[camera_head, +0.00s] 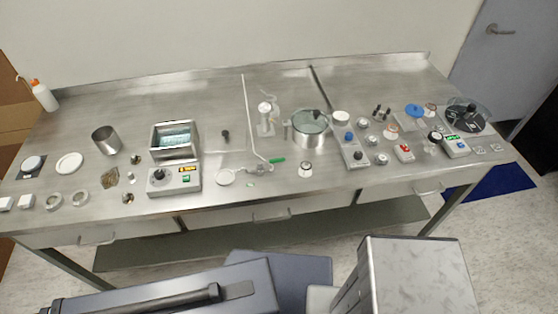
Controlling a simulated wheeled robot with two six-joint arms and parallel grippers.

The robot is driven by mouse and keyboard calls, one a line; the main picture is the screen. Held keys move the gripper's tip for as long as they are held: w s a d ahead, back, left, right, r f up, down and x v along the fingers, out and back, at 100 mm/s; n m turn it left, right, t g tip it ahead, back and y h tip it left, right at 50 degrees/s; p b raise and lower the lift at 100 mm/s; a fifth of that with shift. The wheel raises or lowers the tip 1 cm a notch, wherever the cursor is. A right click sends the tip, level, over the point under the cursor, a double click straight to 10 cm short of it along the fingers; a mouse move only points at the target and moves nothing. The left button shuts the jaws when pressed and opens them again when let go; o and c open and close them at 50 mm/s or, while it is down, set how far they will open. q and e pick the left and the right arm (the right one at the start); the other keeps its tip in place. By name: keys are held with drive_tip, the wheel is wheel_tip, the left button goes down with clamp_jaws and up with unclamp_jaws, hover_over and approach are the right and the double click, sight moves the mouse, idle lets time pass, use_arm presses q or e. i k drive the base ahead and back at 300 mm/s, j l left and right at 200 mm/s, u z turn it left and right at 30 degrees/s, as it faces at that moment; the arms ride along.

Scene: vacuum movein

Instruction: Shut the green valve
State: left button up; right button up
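The green valve handle (277,161) is a small green lever near the front middle of the steel table. It sits at the lower end of a thin pale tube (250,115) that runs back across the table top. The handle points to the right, roughly in line with the tube's short bottom end. The valve body is too small to make out. A steel vessel with a glass lid (309,130) stands just behind and to the right of the handle. Neither of my grippers shows in this view, and nothing touches the valve.
A heating bath (174,181) with a lit display stands left of the valve. A control box with knobs (352,153) and several small parts stand to the right. The table's back left (150,100) is clear.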

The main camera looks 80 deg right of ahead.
sight(260, 163)
drive_tip(key=i+z, duration=0.15)
drive_tip(key=z, duration=2.85)
